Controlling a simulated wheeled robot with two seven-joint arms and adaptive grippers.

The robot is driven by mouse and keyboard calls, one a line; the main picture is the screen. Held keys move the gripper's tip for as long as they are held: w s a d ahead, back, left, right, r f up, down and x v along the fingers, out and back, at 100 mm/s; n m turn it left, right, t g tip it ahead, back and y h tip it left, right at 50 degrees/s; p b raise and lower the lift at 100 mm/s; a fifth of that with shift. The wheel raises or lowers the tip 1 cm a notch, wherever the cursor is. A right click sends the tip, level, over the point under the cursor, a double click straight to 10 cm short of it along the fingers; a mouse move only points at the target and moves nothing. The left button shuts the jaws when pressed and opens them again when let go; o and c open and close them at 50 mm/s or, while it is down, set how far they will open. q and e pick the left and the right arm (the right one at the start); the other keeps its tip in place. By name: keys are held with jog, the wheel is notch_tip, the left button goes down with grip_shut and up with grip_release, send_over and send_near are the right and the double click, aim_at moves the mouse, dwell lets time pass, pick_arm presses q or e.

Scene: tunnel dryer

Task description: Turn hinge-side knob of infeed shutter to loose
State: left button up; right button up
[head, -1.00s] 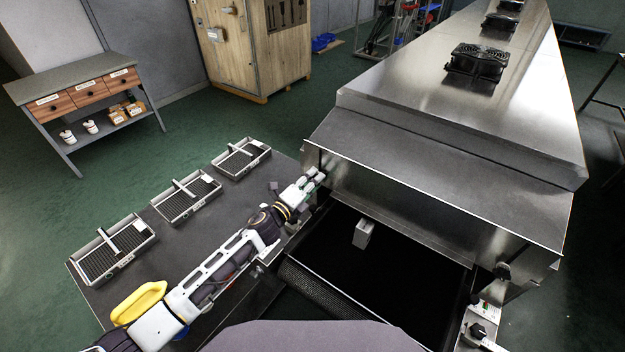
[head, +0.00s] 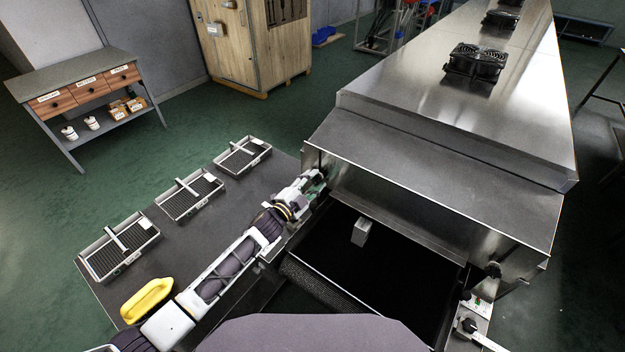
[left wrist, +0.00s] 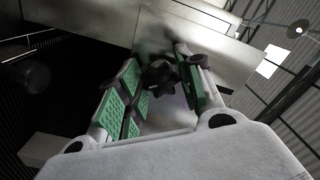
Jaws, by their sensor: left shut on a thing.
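My left gripper (head: 314,182) is at the left end of the infeed shutter (head: 395,205), at the near left corner of the steel dryer housing. In the left wrist view, the black lobed knob (left wrist: 160,78) sits between the green finger pads of my left gripper (left wrist: 158,92), against a steel plate. The gripper is shut on this knob. In the head view the fingers hide the knob. A second black knob (head: 493,270) is at the right end of the shutter, with nothing on it.
The dark conveyor belt (head: 325,245) runs under the shutter, with a small pale block (head: 361,231) on it. A side table (head: 185,240) at left holds several mesh trays and a yellow tray (head: 147,299).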

pick_arm(q)
jog(key=shift+n, duration=0.7)
jog(key=shift+f, duration=0.1)
jog(key=o, duration=1)
jog(key=shift+v, duration=6)
